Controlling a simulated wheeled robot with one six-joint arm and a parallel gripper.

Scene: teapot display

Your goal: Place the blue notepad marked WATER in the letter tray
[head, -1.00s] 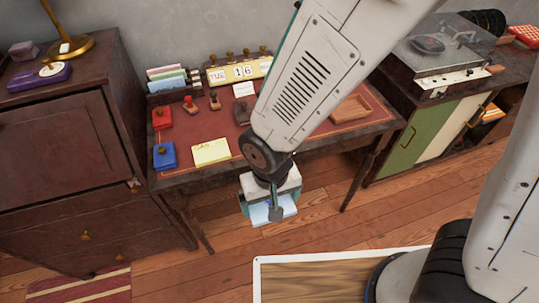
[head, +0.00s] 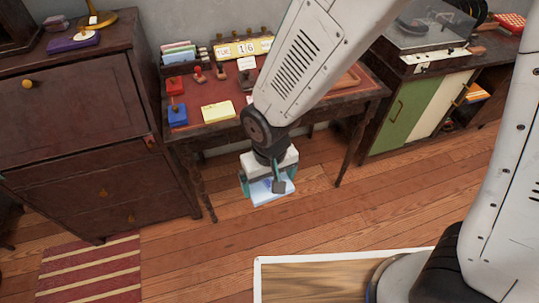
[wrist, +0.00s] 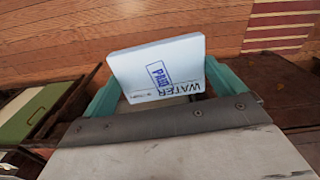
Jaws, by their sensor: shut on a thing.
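The pale blue notepad (head: 268,193) is in my gripper (head: 267,182), held in the air over the floor in front of the desk. In the wrist view the notepad (wrist: 160,68) shows the word WATER and a blue PAID stamp, upside down or tilted to the camera. The teal fingers of my gripper (wrist: 165,90) are shut on its sides.
The desk (head: 215,135) carries a yellow pad (head: 217,112), red and blue blocks, stamps, a card rack (head: 181,55) and a calendar. A dark cabinet (head: 80,110) stands left, a green-doored one (head: 405,112) right. The floor before the desk is clear.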

